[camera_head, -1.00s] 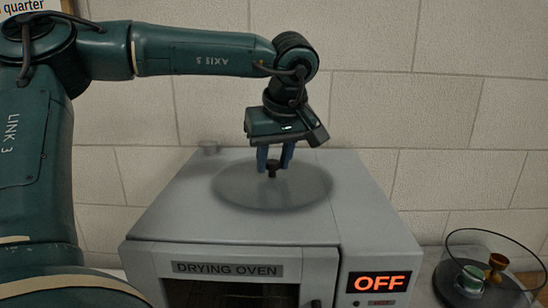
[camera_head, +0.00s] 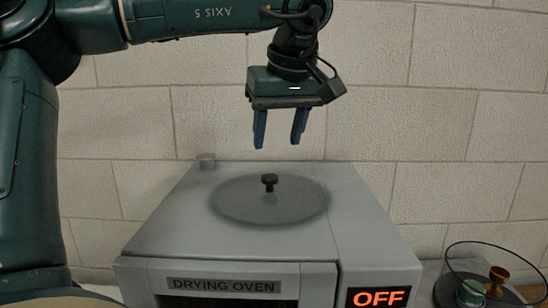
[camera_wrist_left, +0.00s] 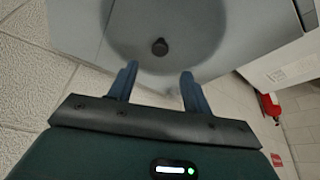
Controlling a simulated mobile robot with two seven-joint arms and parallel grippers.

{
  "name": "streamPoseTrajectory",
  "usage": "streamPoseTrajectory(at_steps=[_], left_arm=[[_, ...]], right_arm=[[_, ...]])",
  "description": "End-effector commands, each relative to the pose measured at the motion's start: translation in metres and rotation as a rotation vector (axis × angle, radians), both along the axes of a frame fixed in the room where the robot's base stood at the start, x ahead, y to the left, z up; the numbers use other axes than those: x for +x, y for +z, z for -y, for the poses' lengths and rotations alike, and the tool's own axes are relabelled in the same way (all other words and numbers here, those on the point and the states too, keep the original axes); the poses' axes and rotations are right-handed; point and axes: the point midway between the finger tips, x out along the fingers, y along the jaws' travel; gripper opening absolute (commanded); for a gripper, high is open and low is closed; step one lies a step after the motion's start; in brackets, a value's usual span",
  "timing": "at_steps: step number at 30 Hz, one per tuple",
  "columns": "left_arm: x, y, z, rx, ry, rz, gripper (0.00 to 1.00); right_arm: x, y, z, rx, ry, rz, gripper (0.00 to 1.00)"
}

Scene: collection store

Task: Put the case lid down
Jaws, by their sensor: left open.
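The case lid (camera_head: 235,203) is a round, see-through disc with a dark knob (camera_head: 269,182) at its middle. It lies flat on top of the grey drying oven (camera_head: 165,230). My left gripper (camera_head: 278,143) is open and empty above the lid, clear of the knob. In the left wrist view the open fingers (camera_wrist_left: 158,80) show with the knob (camera_wrist_left: 159,47) beyond them, between and apart from them. My right gripper is not in view.
At the lower right stands a round glass case (camera_head: 448,272) without a cover, holding a green-and-white item (camera_head: 472,288) and a brown goblet-like item (camera_head: 497,280). The oven's lit sign (camera_head: 380,298) reads OFF.

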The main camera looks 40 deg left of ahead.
Motion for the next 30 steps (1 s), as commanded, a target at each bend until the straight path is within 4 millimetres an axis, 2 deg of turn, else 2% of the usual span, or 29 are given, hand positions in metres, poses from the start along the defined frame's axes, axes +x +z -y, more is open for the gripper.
streamPoseTrajectory(at_steps=[3, 8, 30], left_arm=[[-0.003, 0.017, 0.006, 0.001, 0.000, 0.002, 0.49], [-0.005, 0.027, 0.010, 0.001, -0.001, 0.000, 0.49], [-0.005, 0.028, 0.010, 0.001, -0.001, -0.001, 0.49]], right_arm=[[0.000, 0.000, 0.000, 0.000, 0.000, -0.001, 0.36], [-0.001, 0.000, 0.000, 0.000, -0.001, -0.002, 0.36], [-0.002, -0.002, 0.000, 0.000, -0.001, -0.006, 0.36]])
